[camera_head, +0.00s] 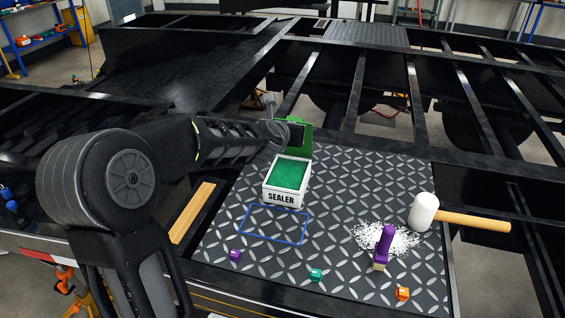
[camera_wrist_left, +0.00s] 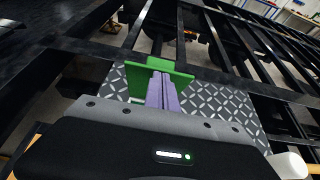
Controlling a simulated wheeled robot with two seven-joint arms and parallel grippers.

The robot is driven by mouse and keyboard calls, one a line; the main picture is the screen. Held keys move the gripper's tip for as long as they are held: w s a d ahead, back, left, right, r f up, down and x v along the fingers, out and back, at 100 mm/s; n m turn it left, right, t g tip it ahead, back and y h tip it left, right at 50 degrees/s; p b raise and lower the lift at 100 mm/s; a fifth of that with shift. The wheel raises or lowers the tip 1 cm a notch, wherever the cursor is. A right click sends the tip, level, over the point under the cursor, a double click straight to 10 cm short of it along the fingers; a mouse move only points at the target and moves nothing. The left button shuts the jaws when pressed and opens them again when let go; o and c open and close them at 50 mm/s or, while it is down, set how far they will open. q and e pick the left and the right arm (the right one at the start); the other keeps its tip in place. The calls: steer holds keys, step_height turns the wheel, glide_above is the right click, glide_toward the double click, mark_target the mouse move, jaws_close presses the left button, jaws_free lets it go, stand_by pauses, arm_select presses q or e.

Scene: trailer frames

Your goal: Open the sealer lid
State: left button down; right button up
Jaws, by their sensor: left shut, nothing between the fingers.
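The sealer box (camera_head: 285,185) is a white container labelled SEALER, on the diamond-plate panel, with its green contents showing from above. Its green lid (camera_head: 305,148) stands up at the back edge, raised off the box opening. The lid also shows in the left wrist view (camera_wrist_left: 136,80) as an upright green plate. My left gripper (camera_wrist_left: 162,77) is shut and empty, its purple fingers at the lid and overlapping it in the picture. Whether they touch it cannot be told. In the head view my left arm reaches in from the left and partly hides the lid. My right gripper is in neither view.
A blue rectangle outline (camera_head: 274,224) lies in front of the box. A white mallet (camera_head: 424,211), a purple-handled brush (camera_head: 384,245) on white granules (camera_head: 358,236), and small purple, teal and orange blocks (camera_head: 403,294) lie on the panel. Black frame beams surround it.

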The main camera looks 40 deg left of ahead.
arm_select(q)
steer(key=shift+w+a+r, duration=0.25)
steer(key=shift+w+r, duration=0.05)
steer(key=shift+w, duration=0.4)
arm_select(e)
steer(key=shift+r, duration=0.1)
